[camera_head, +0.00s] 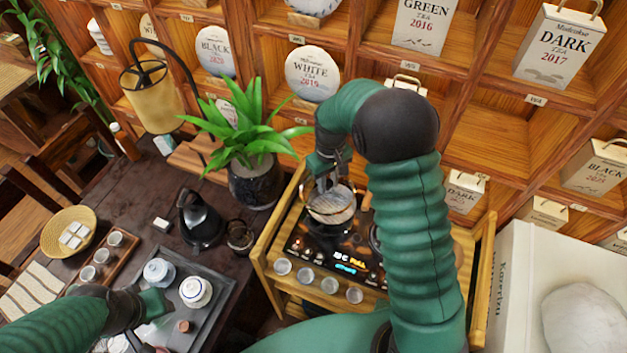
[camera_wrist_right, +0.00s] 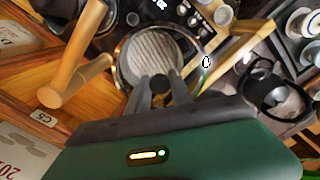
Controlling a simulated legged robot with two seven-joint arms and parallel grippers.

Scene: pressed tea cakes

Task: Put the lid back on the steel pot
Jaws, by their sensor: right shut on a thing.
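My right gripper (camera_head: 325,184) is shut on the dark knob (camera_wrist_right: 160,83) of the round lid (camera_wrist_right: 152,52). The lid also shows in the head view (camera_head: 332,204), below the fingers. It is over the steel pot at the cooker on the wooden stand; the pot is mostly hidden under the lid. I cannot tell whether the lid rests on the rim or hangs just above it. My left gripper (camera_head: 152,304) is low over the grey tea tray; its fingers are not clear.
A potted plant (camera_head: 252,180) and a black kettle (camera_head: 201,218) stand left of the stand. The grey tray (camera_head: 224,288) holds teaware. Shelves with tea cakes rise behind.

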